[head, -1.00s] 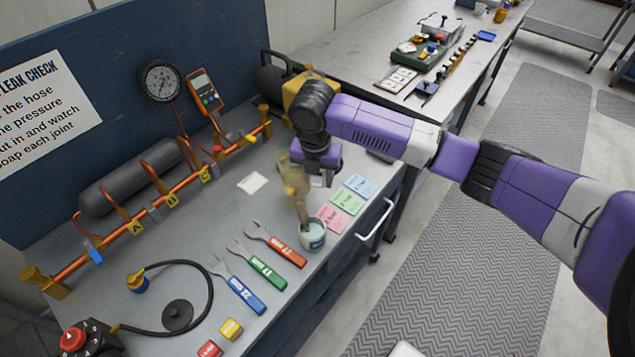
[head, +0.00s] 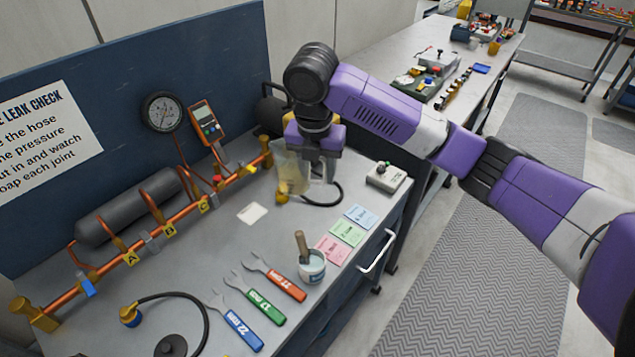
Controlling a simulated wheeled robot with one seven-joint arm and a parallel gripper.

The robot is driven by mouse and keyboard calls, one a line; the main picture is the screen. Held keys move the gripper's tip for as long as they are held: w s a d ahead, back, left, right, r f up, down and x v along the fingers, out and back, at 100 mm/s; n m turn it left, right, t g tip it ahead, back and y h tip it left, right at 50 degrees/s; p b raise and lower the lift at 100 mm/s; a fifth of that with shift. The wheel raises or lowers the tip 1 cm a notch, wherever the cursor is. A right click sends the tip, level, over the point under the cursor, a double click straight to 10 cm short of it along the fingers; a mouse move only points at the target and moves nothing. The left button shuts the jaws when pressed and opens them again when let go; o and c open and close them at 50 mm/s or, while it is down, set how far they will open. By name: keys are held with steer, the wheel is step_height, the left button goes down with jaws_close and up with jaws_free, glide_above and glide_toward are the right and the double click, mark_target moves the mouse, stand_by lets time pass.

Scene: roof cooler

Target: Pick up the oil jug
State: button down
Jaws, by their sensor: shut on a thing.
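My gripper (head: 316,168) points down over the far right part of the bench, shut on a translucent, yellowish container (head: 289,167), which looks like the oil jug. The jug shows on the left side of the jaws, upright as far as I can see. My gripper and wrist hide its right side and top. A brass fitting with a black hose (head: 325,203) lies on the bench just below the jug. I cannot tell whether the jug's bottom is clear of the bench.
A brush pot (head: 312,268), colored wrenches (head: 273,278) and colored cards (head: 347,231) lie in front. A copper manifold (head: 150,237), gauge (head: 161,112) and meter (head: 205,123) stand at the left. A small grey box (head: 386,177) sits at the right. A white card (head: 252,213) lies mid-bench.

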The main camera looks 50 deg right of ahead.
steer(key=shift+r, duration=2.05)
steer(key=shift+r, duration=0.1)
stand_by(0.5)
steer(key=shift+a, duration=0.1)
stand_by(0.9)
